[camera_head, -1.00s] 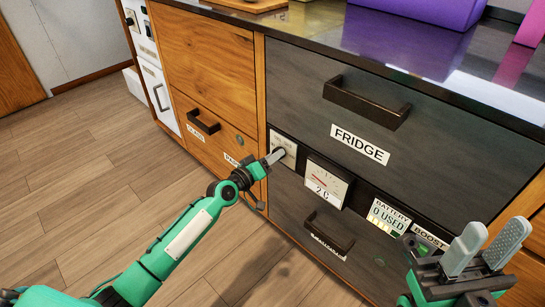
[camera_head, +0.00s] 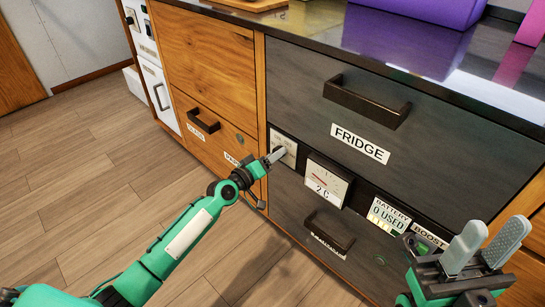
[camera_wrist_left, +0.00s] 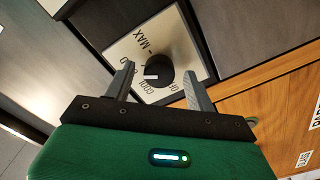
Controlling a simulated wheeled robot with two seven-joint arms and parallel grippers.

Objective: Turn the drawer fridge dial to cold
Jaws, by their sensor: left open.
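The fridge dial is a black round knob (camera_wrist_left: 159,72) with a white pointer mark, on a pale plate (camera_wrist_left: 140,50) lettered around it, including MAX and what looks like COLD. In the head view the dial plate (camera_head: 284,148) sits left of the gauge reading 2 C. My left gripper (camera_head: 276,154) is at the plate and mostly covers the knob there. In the left wrist view its open fingers (camera_wrist_left: 159,86) stand on either side of the knob; I cannot tell whether they touch it. My right gripper (camera_head: 488,247) is open and empty at the lower right.
The FRIDGE drawer (camera_head: 300,75) with its black handle (camera_head: 367,101) is above the panel. The temperature gauge (camera_head: 325,180) and battery display (camera_head: 388,215) are to the right of the dial. A lower drawer handle (camera_head: 329,230) is below. The floor at left is clear.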

